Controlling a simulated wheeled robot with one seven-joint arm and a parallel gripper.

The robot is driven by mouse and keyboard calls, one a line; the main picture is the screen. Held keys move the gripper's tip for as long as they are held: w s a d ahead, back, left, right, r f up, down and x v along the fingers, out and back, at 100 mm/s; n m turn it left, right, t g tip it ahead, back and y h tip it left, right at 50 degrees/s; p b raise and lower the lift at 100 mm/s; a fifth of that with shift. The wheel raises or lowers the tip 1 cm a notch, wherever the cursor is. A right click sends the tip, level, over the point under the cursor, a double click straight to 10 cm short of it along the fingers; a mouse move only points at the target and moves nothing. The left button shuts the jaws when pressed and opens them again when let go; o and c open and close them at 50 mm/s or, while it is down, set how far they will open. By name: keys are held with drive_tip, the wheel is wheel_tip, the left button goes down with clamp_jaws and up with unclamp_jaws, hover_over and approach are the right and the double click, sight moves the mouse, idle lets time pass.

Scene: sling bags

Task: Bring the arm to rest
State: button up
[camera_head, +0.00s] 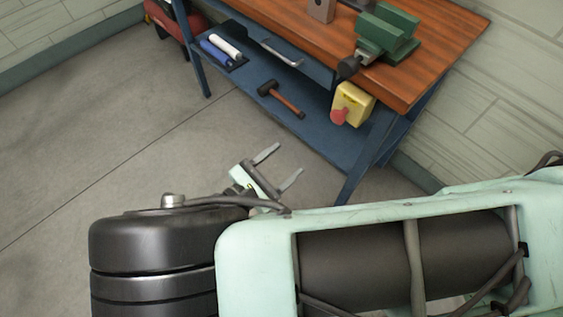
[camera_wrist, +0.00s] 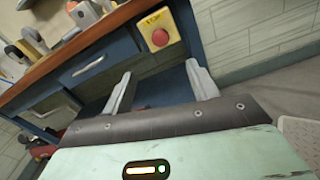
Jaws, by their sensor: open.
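My gripper (camera_head: 278,168) is open, with its two grey fingers apart and nothing between them. In the head view it is over the concrete floor, in front of the workbench and apart from it. In the wrist view my gripper (camera_wrist: 160,88) points toward the bench's blue lower part. My arm fills the bottom right of the head view and hides what lies behind it.
A workbench (camera_head: 440,62) with a wooden top and blue frame stands ahead. A green vise (camera_head: 386,32) is on top. A hammer (camera_head: 283,98) lies on the blue shelf. A yellow box with a red button (camera_head: 352,104) is near the right legs. Floor at left is clear.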

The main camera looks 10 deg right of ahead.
idle(0.5)
drive_tip(key=s+d+r+m+g+y, duration=0.3)
drive_tip(key=r+m+y, duration=0.2)
drive_tip(key=r, duration=0.3)
drive_tip(key=s+d+r+m+g+y, duration=0.3)
drive_tip(key=r+m+g+y, duration=0.1)
drive_tip(key=r, duration=0.4)
drive_tip(key=s+d+r+m+g+y+p, duration=0.1)
drive_tip(key=s+d+r+m+g+y, duration=0.1)
drive_tip(key=r+m+y, duration=0.4)
wheel_tip(320, 180, up, 2)
drive_tip(key=shift+s+d+r+g, duration=0.1)
drive_tip(key=shift+s+d+g, duration=0.3)
drive_tip(key=shift+d+g, duration=0.45)
